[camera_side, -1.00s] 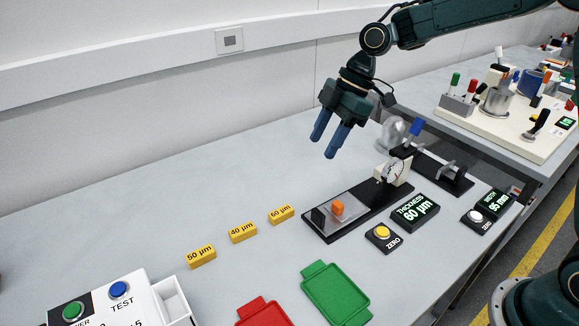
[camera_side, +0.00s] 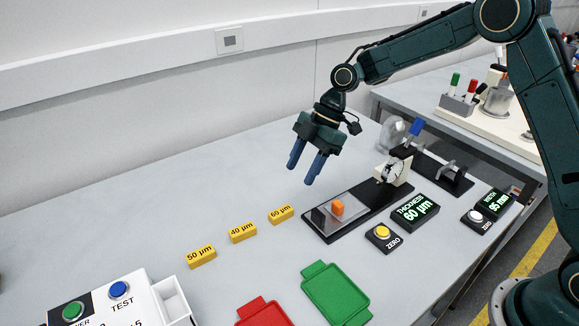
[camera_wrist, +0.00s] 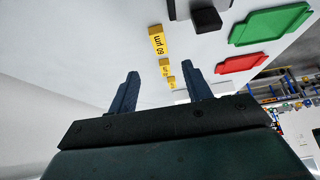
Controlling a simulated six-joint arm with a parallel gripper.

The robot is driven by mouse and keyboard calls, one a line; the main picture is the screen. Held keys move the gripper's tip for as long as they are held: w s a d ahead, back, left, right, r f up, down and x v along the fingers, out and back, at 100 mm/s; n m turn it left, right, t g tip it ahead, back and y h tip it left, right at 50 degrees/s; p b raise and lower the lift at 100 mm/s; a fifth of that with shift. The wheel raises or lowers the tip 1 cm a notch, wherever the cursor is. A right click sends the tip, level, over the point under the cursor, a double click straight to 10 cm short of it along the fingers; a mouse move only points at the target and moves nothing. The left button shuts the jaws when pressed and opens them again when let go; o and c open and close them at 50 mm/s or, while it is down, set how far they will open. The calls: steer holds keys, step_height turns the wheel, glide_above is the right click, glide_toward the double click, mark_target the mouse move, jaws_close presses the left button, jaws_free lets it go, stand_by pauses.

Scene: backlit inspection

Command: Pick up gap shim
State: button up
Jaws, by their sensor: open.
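In the side view, an orange block (camera_side: 337,208) sits on a thin grey sheet on the gauge's black base (camera_side: 325,238). It looks like the grip of the gap shim, but I cannot tell for sure. My gripper (camera_side: 301,174) is open and empty, its blue fingers pointing down, above and to the left of the orange block, well clear of it. In the wrist view, my fingers (camera_wrist: 160,72) stand apart with nothing between them. The orange block cannot be made out there.
Yellow labelled blocks (camera_side: 242,232) stand in a row left of the gauge. A thickness display (camera_side: 414,211) reads 60 µm. Green (camera_side: 307,285) and red (camera_side: 262,313) trays lie in front.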

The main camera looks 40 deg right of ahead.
glide_toward(281, 211)
steer(key=shift+x, duration=1.7)
steer(key=shift+a, duration=0.1)
steer(key=shift+x, duration=2.5)
steer(key=shift+c, duration=0.4)
steer(key=c, duration=1)
